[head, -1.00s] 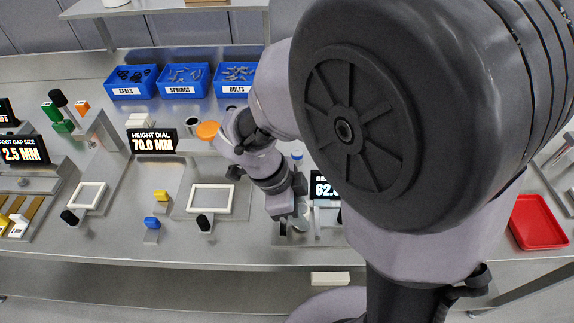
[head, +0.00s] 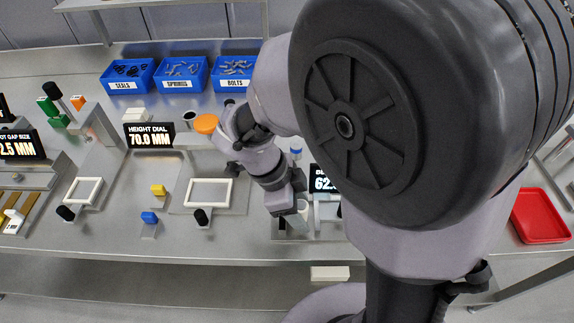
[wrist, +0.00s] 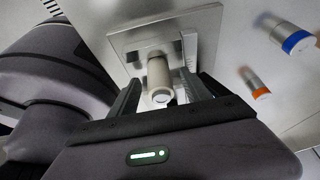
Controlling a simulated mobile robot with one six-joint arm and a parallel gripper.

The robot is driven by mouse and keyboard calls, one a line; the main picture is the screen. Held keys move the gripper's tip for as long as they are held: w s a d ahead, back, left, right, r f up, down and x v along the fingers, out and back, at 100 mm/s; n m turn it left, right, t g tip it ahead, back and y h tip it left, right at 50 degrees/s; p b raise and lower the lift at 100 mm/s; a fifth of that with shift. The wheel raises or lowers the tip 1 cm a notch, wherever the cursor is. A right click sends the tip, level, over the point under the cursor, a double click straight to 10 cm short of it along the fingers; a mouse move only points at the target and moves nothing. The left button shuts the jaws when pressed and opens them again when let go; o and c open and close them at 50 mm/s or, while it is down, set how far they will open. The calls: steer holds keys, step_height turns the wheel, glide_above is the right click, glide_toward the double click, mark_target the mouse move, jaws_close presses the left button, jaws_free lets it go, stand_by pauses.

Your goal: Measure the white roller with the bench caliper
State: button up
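The white roller (wrist: 159,78) stands between my fingers in the wrist view, over a square metal plate. My gripper (wrist: 160,88) is open, with a gap on each side of the roller. In the head view my gripper (head: 290,208) points down at the bench caliper station, and the roller is mostly hidden there. The bench caliper (wrist: 187,50) shows as a plate with pale jaw and scale parts beside the roller. Its display (head: 321,181) reads 62 and is partly hidden behind my arm.
The height dial display (head: 150,137) reads 70.0 MM. Blue bins (head: 180,84) stand at the back. A red tray (head: 541,216) is at the far right.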

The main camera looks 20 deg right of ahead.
steer(key=p+v, duration=0.7)
steer(key=v, duration=1)
steer(key=s+d+r+n+t+y+b, duration=0.2)
steer(key=s+r+n+t+y, duration=0.2)
steer(key=n, duration=1.3)
steer(key=s+t+y, duration=0.2)
steer(key=s+t, duration=0.1)
steer(key=s, duration=0.1)
steer(key=shift+s+d, duration=0.3)
